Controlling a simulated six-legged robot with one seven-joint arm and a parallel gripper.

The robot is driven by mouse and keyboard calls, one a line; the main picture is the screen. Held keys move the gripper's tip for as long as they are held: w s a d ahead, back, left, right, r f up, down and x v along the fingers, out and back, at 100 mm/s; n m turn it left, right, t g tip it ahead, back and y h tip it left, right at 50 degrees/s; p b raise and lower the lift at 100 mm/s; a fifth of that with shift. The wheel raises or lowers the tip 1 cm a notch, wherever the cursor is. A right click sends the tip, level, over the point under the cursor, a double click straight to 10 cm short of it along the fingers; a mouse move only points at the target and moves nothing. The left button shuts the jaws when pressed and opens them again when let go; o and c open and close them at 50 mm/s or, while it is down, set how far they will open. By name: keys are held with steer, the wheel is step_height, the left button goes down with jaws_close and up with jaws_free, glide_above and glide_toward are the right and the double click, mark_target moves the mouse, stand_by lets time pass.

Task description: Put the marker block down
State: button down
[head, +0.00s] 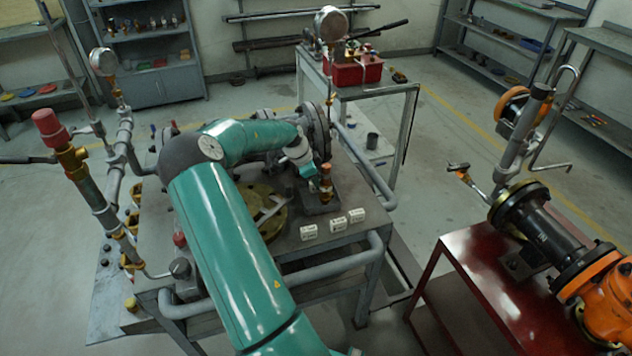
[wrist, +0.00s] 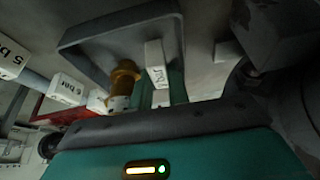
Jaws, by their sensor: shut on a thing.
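My gripper (head: 312,173) is at the back of the grey valve bench, beside a small brass fitting (head: 326,188). In the wrist view my gripper (wrist: 160,88) is shut on a white marker block (wrist: 155,62) with dark lettering, only partly legible. The brass fitting (wrist: 123,80) stands just left of the fingers there. I cannot make out the held block in the head view, nor tell whether it touches a surface. Three other white marker blocks, left (head: 308,232), middle (head: 338,224) and right (head: 357,215), sit in a row near the bench edge.
A grey pipe (head: 330,272) runs along the bench front. A red table (head: 480,275) with an orange valve stands at right.

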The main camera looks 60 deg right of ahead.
steer(key=shift+f, duration=0.25)
steer(key=c, duration=1.6)
jaws_free()
steer(key=shift+f, duration=0.1)
steer(key=v, duration=1.2)
steer(key=shift+d, duration=0.1)
